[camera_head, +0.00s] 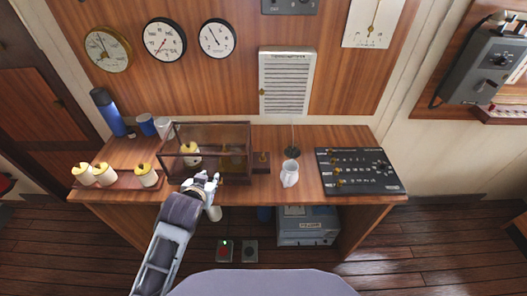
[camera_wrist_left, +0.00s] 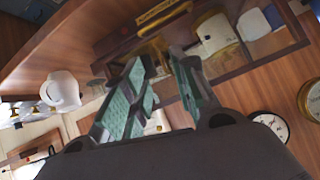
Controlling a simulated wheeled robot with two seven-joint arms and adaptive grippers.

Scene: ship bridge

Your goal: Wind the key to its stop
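A brown-framed glass case (camera_head: 235,138) stands on the wooden desk. Inside it is a cream cylinder with a brass top (camera_head: 191,151), which also shows in the left wrist view (camera_wrist_left: 214,34). My left gripper (camera_head: 210,180) is at the front of the case, near its lower edge. In the left wrist view its two green-padded fingers (camera_wrist_left: 163,66) are apart. A brass piece (camera_wrist_left: 158,50) shows beyond the fingertips; I cannot tell whether it is the key or whether the fingers touch it. My right gripper is not in view.
Several cream cylinders with brass tops (camera_head: 104,174) stand on a tray at the desk's left. A blue flask (camera_head: 108,112) and mugs (camera_head: 146,124) are behind. Clocks (camera_head: 164,39) hang above.

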